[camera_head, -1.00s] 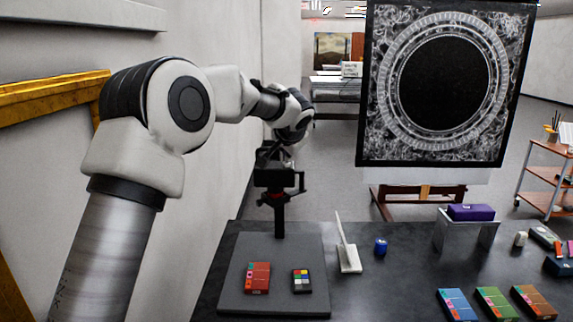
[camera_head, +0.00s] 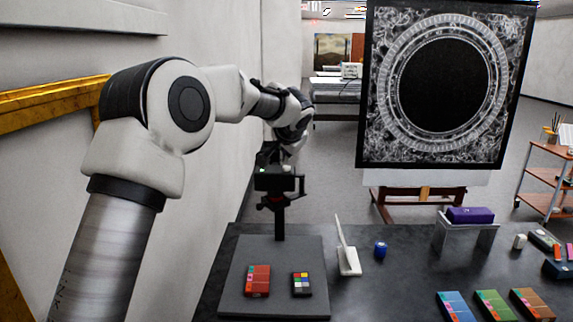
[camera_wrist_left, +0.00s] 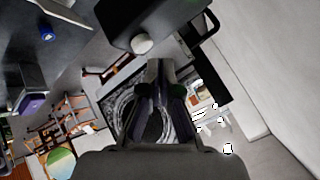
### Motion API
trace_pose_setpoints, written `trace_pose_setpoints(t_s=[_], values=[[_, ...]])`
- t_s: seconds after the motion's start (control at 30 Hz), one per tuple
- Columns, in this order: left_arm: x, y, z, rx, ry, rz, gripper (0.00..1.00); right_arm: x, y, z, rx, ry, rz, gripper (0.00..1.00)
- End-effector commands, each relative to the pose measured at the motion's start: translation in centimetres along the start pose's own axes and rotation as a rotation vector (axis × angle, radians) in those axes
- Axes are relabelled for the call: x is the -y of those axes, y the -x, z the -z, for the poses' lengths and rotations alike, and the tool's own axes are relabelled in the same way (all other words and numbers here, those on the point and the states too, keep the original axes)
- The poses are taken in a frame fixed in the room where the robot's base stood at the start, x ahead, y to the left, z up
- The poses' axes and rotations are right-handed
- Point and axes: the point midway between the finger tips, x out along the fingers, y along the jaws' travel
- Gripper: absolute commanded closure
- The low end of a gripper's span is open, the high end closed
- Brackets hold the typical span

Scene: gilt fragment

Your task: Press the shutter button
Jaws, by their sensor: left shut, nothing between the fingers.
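A black camera (camera_head: 274,180) sits on a dark upright post at the back of a grey copy-stand board (camera_head: 232,290). The camera also shows at the top of the left wrist view (camera_wrist_left: 125,14), with a pale round knob (camera_wrist_left: 142,44) that looks like the shutter button. My left gripper (camera_head: 268,158) is shut and empty, just above the camera. In the wrist view its fingertips (camera_wrist_left: 160,64) are close beside the pale knob; I cannot tell whether they touch it. The knob is not clear in the head view. My right gripper is not in view.
A red colour card (camera_head: 257,281) and a colour checker (camera_head: 302,284) lie on the board. A white stand (camera_head: 347,258), a blue jar (camera_head: 380,250) and several coloured boxes are on the dark table. A large ornate panel (camera_head: 375,100) stands behind. A wall is close on the left.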

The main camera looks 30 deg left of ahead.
Motion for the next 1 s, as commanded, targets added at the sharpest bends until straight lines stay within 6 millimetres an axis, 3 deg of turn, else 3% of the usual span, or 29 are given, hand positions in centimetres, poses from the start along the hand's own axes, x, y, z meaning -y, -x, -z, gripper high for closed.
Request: trace_pose_setpoints(t_s=[0.27, 0.73, 1.0], values=[[0.1, 0.2, 0.1, 0.0, 0.0, 0.0, 1.0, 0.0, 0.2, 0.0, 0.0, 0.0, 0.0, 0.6], [2.5, 3.4, 2.5, -0.001, -0.001, 0.001, 1.0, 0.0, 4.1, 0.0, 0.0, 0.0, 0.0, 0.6], [2.5, 3.5, 2.5, 0.0, -0.001, 0.001, 1.0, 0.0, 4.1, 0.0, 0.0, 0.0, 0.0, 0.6]])
